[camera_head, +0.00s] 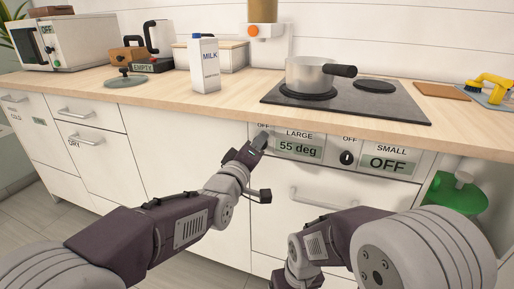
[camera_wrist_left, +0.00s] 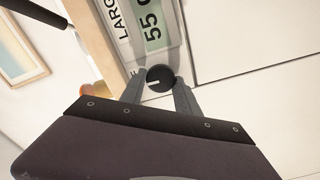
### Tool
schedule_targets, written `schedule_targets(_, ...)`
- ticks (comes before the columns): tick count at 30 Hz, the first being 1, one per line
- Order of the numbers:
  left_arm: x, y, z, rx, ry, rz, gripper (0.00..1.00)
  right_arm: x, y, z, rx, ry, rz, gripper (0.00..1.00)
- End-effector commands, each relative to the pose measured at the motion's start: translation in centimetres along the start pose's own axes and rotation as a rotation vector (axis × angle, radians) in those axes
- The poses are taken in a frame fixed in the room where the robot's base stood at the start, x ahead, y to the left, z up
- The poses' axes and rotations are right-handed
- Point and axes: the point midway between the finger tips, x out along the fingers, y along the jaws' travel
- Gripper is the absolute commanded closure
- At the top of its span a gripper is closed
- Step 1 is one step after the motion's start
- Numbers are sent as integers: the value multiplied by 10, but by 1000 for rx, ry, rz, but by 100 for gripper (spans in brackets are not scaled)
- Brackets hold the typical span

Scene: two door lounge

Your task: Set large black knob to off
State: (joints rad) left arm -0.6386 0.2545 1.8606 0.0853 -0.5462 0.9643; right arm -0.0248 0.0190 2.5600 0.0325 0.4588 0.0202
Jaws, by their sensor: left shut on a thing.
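My left gripper (camera_head: 262,138) is at the stove's front panel, at the left end by the LARGE label. In the left wrist view its two fingers (camera_wrist_left: 159,84) are on either side of the large black knob (camera_wrist_left: 160,76), shut on it. The knob is round with a white mark pointing left in that view. In the head view the gripper mostly hides it. The LARGE display (camera_head: 298,147) reads 55 deg. An OFF label (camera_head: 263,126) sits above the knob.
The small knob (camera_head: 347,157) and the SMALL display (camera_head: 388,163), reading OFF, are to the right on the same panel. A pot (camera_head: 309,75) stands on the black hob (camera_head: 392,105) above. A drawer handle (camera_head: 322,199) sticks out below the panel.

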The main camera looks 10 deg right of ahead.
Motion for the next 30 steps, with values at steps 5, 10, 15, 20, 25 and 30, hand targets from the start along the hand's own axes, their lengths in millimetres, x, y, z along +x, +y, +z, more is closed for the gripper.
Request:
schedule_targets(5, 0, -1, 0, -43, 0, -1, 100, 2, 0, 0, 0, 0, 0, 15)
schedule_targets(10, 0, -1, 0, -60, 0, -1, 100, 3, 0, 0, 0, 0, 0, 15)
schedule_targets(15, 0, -1, 0, -62, 0, -1, 100, 3, 0, 0, 0, 0, 0, 15)
schedule_targets(20, 0, -1, 0, -62, 0, -1, 100, 3, 0, 0, 0, 0, 0, 15)
schedule_targets(25, 0, -1, 0, -61, 0, -1, 46, 3, 0, 0, 0, 0, 0, 15)
schedule_targets(30, 0, -1, 0, -61, 0, -1, 46, 2, 0, 0, 0, 0, 0, 15)
